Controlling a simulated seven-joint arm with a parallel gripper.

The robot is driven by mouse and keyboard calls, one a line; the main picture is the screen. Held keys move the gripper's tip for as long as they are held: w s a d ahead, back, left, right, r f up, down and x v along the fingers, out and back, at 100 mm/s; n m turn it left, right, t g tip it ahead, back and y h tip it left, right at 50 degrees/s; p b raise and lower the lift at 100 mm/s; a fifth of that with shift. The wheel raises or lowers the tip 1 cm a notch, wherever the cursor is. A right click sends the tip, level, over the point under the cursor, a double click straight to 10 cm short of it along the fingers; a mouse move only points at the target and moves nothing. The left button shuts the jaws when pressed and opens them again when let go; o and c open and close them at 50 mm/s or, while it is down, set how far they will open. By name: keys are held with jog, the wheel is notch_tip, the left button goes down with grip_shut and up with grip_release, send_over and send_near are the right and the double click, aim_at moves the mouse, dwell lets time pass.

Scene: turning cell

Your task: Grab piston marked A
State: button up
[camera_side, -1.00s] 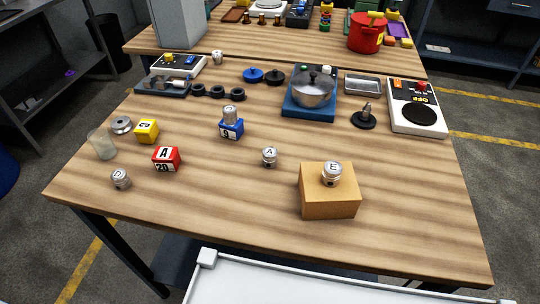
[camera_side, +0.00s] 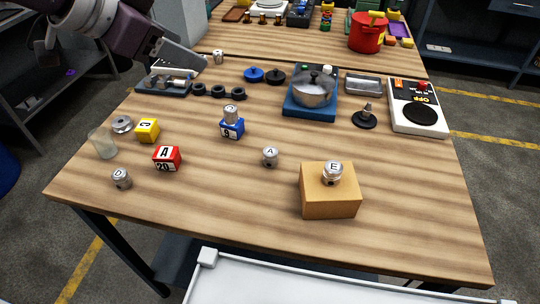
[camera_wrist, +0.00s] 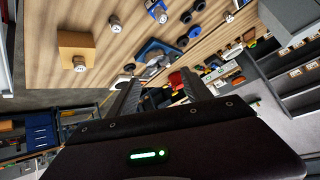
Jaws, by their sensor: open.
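The piston marked A (camera_side: 270,157) is a small silver cylinder standing upright on the bare wooden table, near the middle. In the wrist view, this piston (camera_wrist: 115,24) appears at the upper left, outside the finger gap. My gripper (camera_side: 203,66) is high at the upper left of the side view, well away from it. In the wrist view, my gripper (camera_wrist: 160,80) has its two fingers spread apart, open and empty.
Piston E (camera_side: 332,173) stands on a tan box (camera_side: 328,203), right of piston A. A red A block (camera_side: 166,159), piston D (camera_side: 121,180) and a glass (camera_side: 103,144) are left. Wood around piston A is clear.

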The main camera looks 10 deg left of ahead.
jog(key=w+d+m+h, duration=0.1)
jog(key=w+d+h, duration=0.45)
jog(key=d, duration=0.35)
send_near(277, 151)
jog(key=w+f, duration=0.1)
jog(key=w+d, duration=0.1)
jog(key=w+f, duration=0.1)
jog(key=shift+w+d+f, duration=0.3)
jog(key=shift+w+d, duration=0.05)
jog(key=shift+w+d+f, duration=0.1)
jog(key=shift+w+f, duration=0.05)
jog(key=shift+f, duration=0.2)
jog(key=x, duration=0.6)
jog(key=shift+d, duration=0.55)
grip_shut()
